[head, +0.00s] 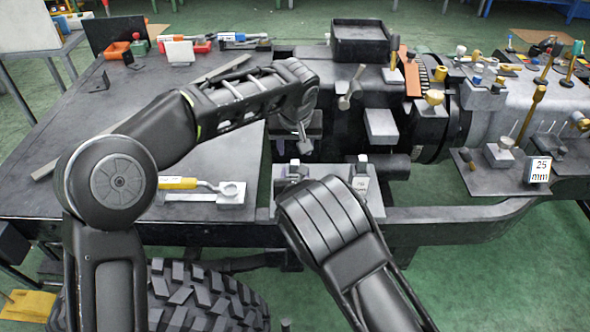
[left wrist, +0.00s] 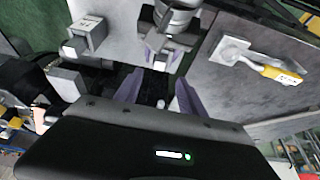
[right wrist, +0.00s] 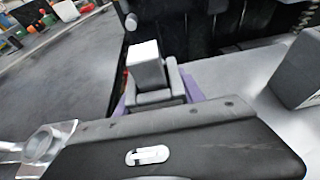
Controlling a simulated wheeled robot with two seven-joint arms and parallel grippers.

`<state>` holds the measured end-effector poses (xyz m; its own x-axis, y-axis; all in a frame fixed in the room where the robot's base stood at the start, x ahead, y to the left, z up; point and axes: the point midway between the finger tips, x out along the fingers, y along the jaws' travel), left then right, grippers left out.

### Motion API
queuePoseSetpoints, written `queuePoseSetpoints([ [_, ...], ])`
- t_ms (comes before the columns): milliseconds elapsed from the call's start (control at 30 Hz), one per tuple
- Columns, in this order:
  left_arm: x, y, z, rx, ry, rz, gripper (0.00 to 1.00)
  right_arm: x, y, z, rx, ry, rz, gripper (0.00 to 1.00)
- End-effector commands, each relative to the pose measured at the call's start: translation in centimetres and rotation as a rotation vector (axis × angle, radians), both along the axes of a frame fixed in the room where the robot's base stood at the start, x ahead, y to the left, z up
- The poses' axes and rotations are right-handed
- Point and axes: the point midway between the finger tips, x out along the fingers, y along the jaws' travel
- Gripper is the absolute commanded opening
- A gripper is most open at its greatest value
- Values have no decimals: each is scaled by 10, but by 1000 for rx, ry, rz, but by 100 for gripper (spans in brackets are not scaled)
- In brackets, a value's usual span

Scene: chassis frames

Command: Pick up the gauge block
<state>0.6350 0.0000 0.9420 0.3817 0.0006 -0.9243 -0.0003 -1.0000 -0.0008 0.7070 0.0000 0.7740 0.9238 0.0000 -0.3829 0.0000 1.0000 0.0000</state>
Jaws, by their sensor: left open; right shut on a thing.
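A small pale metal block, which looks like the gauge block (right wrist: 145,62), stands between the fingers of my right gripper (right wrist: 158,98) in the right wrist view. That gripper is shut on it, low over a grey plate (head: 378,208). In the head view its top (head: 293,166) shows just past my right wrist, and the fingers are mostly hidden. A similar block (head: 361,168) stands apart at the plate's right side; it also shows in the left wrist view (left wrist: 86,36). My left gripper (head: 304,143) points down beyond the plate, open and empty; its spread fingers (left wrist: 158,92) show in the left wrist view.
A yellow-handled ring tool (head: 200,186) lies on the bench left of the plate. A dark chassis frame (head: 480,215) with several mounted parts fills the right. A white "25 mm" card (head: 538,170) stands there. A dark tray (head: 360,40) is at the back.

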Motion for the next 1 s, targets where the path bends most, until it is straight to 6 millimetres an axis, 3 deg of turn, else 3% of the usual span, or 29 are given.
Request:
queuePoseSetpoints([
  [200,13,0,-33,0,2,1,47,0,0,1,0,-1,0,0],
  [667,18,0,-41,-1,-1,1,47,0,0,0,0,-1,0,0],
  [1000,36,0,-81,-2,2,1,47,0,0,1,0,-1,0,0],
])
